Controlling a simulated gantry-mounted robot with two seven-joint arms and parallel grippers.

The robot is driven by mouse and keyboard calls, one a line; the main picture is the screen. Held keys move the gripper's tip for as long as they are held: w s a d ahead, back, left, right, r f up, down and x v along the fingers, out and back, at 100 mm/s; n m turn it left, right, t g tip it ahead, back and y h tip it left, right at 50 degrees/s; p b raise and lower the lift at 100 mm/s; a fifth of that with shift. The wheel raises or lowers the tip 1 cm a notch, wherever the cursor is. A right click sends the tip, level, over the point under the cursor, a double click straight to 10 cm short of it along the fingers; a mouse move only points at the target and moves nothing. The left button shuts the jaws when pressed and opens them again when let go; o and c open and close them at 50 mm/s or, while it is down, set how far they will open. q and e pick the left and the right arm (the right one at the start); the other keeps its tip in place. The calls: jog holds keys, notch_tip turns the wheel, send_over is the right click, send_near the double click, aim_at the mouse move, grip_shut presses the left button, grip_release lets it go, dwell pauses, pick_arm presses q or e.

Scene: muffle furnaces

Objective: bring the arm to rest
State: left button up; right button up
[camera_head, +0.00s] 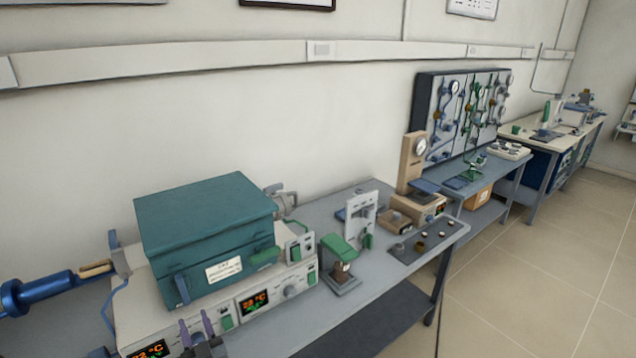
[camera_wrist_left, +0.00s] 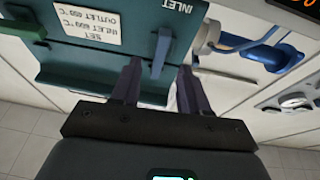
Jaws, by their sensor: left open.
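My left gripper (camera_head: 196,326) is at the bottom of the head view, in front of the teal muffle furnace (camera_head: 200,215). Its two dark purple fingers stand apart with nothing between them. In the left wrist view the open gripper (camera_wrist_left: 157,78) points towards the furnace's teal front (camera_wrist_left: 95,62), which carries a white label (camera_wrist_left: 90,25) seen upside down. My right gripper is not in view.
The furnace stands on a white control unit (camera_head: 275,300) with lit displays. To its right are a small green-topped device (camera_head: 340,255) and a grey panel with knobs (camera_head: 425,243) on the bench. A blue cylinder (camera_head: 40,290) lies at left. The tiled floor (camera_head: 540,270) at right is clear.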

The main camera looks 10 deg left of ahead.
pick_arm(q)
jog(key=s+d+f+m+g+h, duration=0.3)
jog(key=s+d+f+m+h, duration=0.15)
jog(key=s+h, duration=0.3)
jog(key=s+d+f+m+g+h, duration=0.3)
jog(key=s+d+f+h, duration=0.3)
jog(key=s, duration=0.2)
jog(key=s+d+r+m+g+h+p, duration=0.1)
jog(key=s+d+m+g, duration=0.15)
jog(key=s, duration=0.75)
jog(key=s+d+m+g, duration=0.15)
jog(key=s+g, duration=0.25)
jog(key=s, duration=0.5)
notch_tip(320, 180, up, 36)
jog(key=p, duration=3.6)
jog(key=shift+d+n, duration=0.4)
jog(key=shift+n, duration=0.05)
jog(key=shift+w+r, duration=0.1)
